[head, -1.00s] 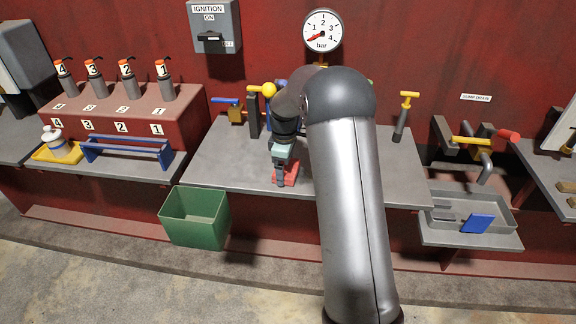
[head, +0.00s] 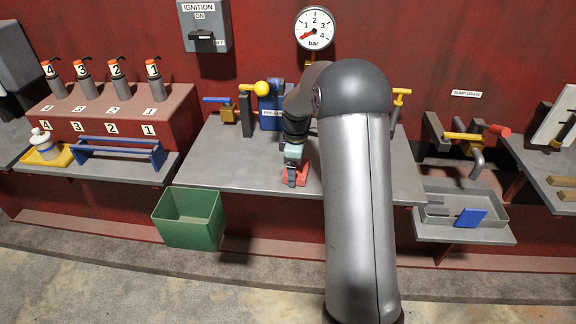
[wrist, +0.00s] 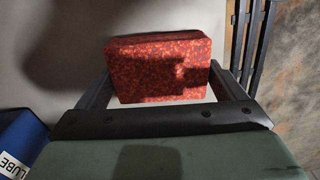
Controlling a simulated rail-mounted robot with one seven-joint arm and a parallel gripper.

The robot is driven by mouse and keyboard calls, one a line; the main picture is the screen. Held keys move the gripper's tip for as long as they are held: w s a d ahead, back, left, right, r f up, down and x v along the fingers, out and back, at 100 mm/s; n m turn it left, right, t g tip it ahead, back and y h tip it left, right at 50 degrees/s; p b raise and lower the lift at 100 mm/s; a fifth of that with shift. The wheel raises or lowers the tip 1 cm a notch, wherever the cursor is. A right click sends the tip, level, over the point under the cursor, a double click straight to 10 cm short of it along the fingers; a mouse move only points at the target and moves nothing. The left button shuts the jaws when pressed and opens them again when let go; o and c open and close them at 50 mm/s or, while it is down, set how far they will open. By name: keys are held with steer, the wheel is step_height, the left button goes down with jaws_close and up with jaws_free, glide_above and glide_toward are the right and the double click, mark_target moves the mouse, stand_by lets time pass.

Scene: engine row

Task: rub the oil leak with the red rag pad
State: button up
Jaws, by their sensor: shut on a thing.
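The red rag pad (wrist: 160,68) is a mottled red block between the two dark fingers of my gripper in the wrist view. My gripper (head: 295,174) is shut on it, low over the grey bench (head: 225,165) in the head view. I cannot tell whether the pad touches the bench top. The pad's red edge also shows under the fingers in the head view (head: 301,178). I make out no oil leak in either view; my arm hides part of the bench.
A blue labelled container (head: 270,119) stands behind my gripper, beside a yellow-knobbed lever (head: 262,89). A green bin (head: 188,218) is at the bench's front left. A grey tray (head: 435,212) with a blue block (head: 470,217) is at right. The bench's left front is clear.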

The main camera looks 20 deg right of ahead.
mark_target(308, 168)
steer(key=shift+s+d+f, duration=0.1)
steer(key=shift+s+d, duration=0.4)
steer(key=shift+d, duration=0.35)
steer(key=shift+s+d+f, duration=0.1)
steer(key=shift+s+d, duration=0.4)
steer(key=shift+d, duration=0.35)
steer(key=shift+w+a+r+p, duration=0.1)
steer(key=shift+w+r+p, duration=0.05)
steer(key=shift+r+p, duration=2.55)
steer(key=shift+r+b, duration=0.5)
steer(key=shift+r+p, duration=1.1)
steer(key=shift+r, duration=0.45)
steer(key=shift+f, duration=0.25)
steer(key=shift+f+b, duration=2.2)
steer(key=shift+f, duration=1.1)
